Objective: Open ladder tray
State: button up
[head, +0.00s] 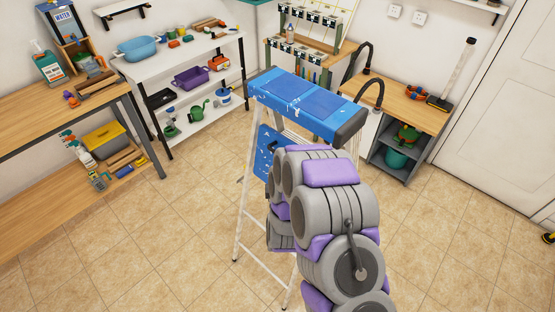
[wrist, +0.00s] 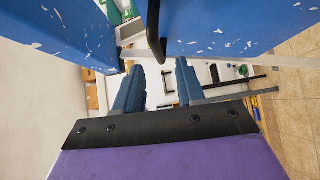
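A stepladder with a paint-spattered blue top (head: 305,97) and pale legs stands in the middle of the head view. Its blue tray (head: 265,145) hangs steeply below the top, partly hidden by my arm. In the wrist view, one speckled blue panel (wrist: 50,35) fills the upper left and another (wrist: 235,22) the upper right; I cannot tell for sure which is the tray. A dark bar (wrist: 154,28) stands between them. My gripper (wrist: 158,76) is open, its two blue-grey fingers apart, with nothing visible between them. The head view hides it behind my arm.
A white shelf unit (head: 180,55) and a wooden workbench (head: 50,100) stand at the left. A wooden-topped cabinet (head: 410,107) stands behind the ladder at the right, near a white door (head: 500,100). The tiled floor (head: 150,240) is clear at the left front.

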jog(key=shift+w+a+b, duration=0.25)
jog(key=shift+w+b, duration=0.9)
jog(key=shift+w, duration=0.2)
jog(key=shift+w+a+b, duration=0.2)
jog(key=shift+w+b, duration=0.9)
jog(key=shift+w, duration=0.25)
jog(key=shift+w+a+b, duration=0.25)
jog(key=shift+w+b, duration=0.9)
jog(key=shift+w, duration=0.2)
jog(key=shift+f, duration=0.1)
grip_shut()
